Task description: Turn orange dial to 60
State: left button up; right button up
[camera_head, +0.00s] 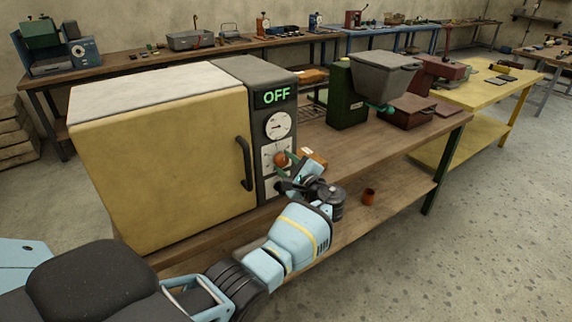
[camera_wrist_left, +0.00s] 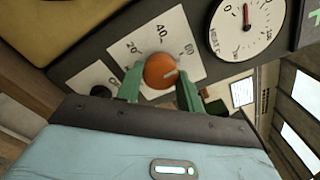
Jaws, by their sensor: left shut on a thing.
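The orange dial (camera_head: 281,159) is on the dark control panel of a yellow oven (camera_head: 160,160), below a round gauge (camera_head: 278,125). My left gripper (camera_head: 287,164) reaches it from the front right. In the left wrist view the orange dial (camera_wrist_left: 160,70) sits between the two green fingers of my left gripper (camera_wrist_left: 160,84), which is shut on it. The white plate (camera_wrist_left: 145,45) behind the dial shows 20, 40 and 60. The dial's pale mark points to the right side, near the 60 side; its exact reading is unclear. My right gripper is not in view.
A black door handle (camera_head: 244,163) stands left of the dial. A green and grey machine (camera_head: 360,90) stands on the bench to the right.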

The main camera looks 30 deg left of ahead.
pick_arm(q)
jog(key=shift+r, duration=0.1)
jog(key=o, duration=1)
jog(key=shift+v, duration=3.9)
